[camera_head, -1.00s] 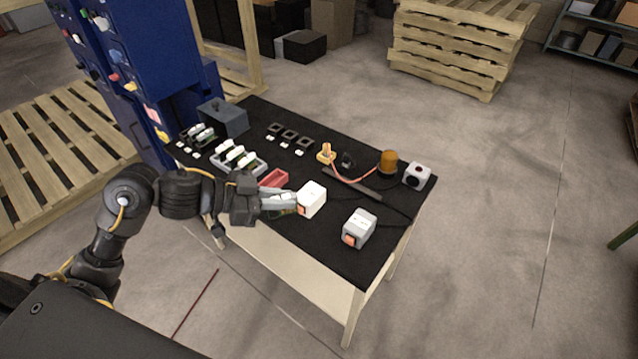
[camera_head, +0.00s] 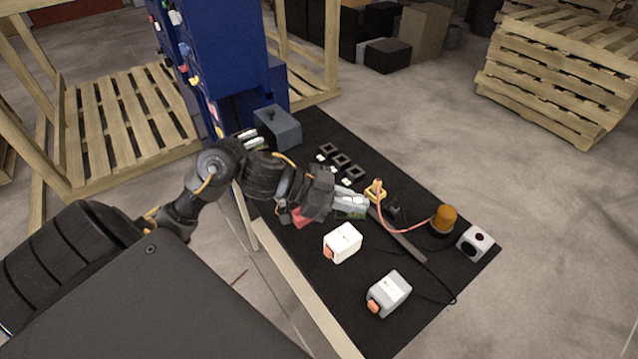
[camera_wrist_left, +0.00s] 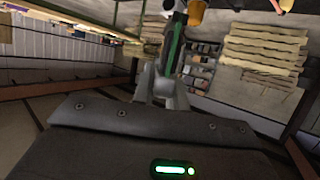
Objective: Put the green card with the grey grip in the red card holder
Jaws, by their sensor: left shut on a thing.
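My left gripper (camera_head: 352,200) reaches in from the left over the black table and is shut on the green card. A green edge of the card (camera_head: 348,214) shows under the fingertips. In the left wrist view the card (camera_wrist_left: 177,45) is a thin green edge with dark grey beside it, between the fingers (camera_wrist_left: 168,72). The gripper hides most of the card and its grip. The red card holder (camera_head: 300,218) lies below and left of the fingertips, partly hidden by my gripper. My right gripper is out of view.
Two white boxes with orange ends, one nearer (camera_head: 388,294) and one farther (camera_head: 343,243), stand on the front part. A yellow-based connector (camera_head: 375,191), an orange beacon (camera_head: 443,220), several black sockets (camera_head: 341,160) and a grey box (camera_head: 278,128) stand around. A dark bar (camera_head: 400,238) lies right.

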